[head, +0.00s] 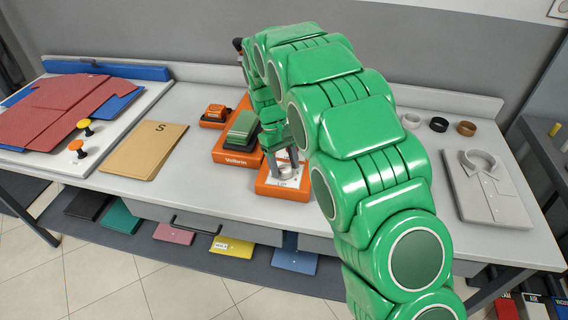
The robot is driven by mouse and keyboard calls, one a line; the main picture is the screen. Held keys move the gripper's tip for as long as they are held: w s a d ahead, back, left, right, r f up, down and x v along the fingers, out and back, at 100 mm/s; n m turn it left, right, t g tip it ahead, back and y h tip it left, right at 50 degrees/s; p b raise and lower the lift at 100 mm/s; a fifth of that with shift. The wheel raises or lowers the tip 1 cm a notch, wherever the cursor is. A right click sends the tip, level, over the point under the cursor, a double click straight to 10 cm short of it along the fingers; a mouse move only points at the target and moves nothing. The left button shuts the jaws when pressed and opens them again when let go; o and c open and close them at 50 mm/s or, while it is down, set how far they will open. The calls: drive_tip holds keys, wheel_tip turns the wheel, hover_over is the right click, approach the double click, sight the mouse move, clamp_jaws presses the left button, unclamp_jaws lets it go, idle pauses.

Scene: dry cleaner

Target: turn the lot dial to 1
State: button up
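The lot dial is on an orange box (269,188) with a white face and a "LOT" label, standing on the grey table. My gripper (284,168) points down at the box, its grey fingers over the white face. The fingers are spread apart around or just above the grey knob in the middle. I cannot tell whether they touch it. The knob's pointer and most of the face's marks are hidden or too small to read.
Left of the box are an orange device with a green top (241,127) and a smaller orange device (214,115). A brown paper bag marked S (144,150) lies further left. A folded grey shirt (487,190) lies at the right. My green arm covers the table's middle.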

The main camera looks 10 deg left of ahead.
drive_tip(key=shift+o, duration=0.2)
drive_tip(key=shift+r, duration=0.1)
drive_tip(key=v, duration=0.7)
drive_tip(key=shift+w+r, duration=0.15)
drive_tip(key=shift+r, duration=0.1)
drive_tip(key=shift+a, duration=0.15)
